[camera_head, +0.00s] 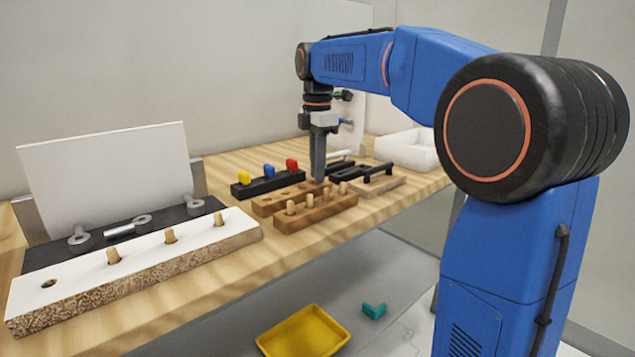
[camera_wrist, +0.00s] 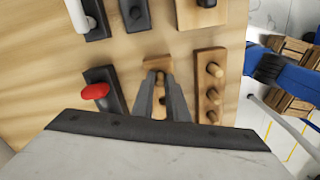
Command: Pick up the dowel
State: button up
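In the head view my gripper (camera_head: 319,178) points straight down over the right end of the rear wooden block (camera_head: 268,203). In the wrist view its fingers (camera_wrist: 160,80) stand apart, with a gap between them. A light wooden dowel end (camera_wrist: 160,76) appears between the fingertips; I cannot tell whether they touch it. The front wooden rack (camera_head: 335,210) holds several upright dowels (camera_head: 309,200), and some show in the wrist view (camera_wrist: 213,93). At left, a white panel with a chipboard edge (camera_head: 80,276) has upright dowels (camera_head: 170,236) and one empty hole (camera_head: 48,284).
A black block with yellow, blue and red knobs (camera_head: 268,184) stands close behind the rear block. A wooden piece with a black handle (camera_head: 377,180) and a white tray (camera_head: 405,150) are to the right. A yellow tray (camera_head: 303,332) lies below the table. Bare wood surrounds the blocks.

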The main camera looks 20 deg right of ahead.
grip_shut()
notch_tip(320, 180, up, 10)
dwell(0.6)
jog(key=shift+a, duration=0.1)
dwell(0.7)
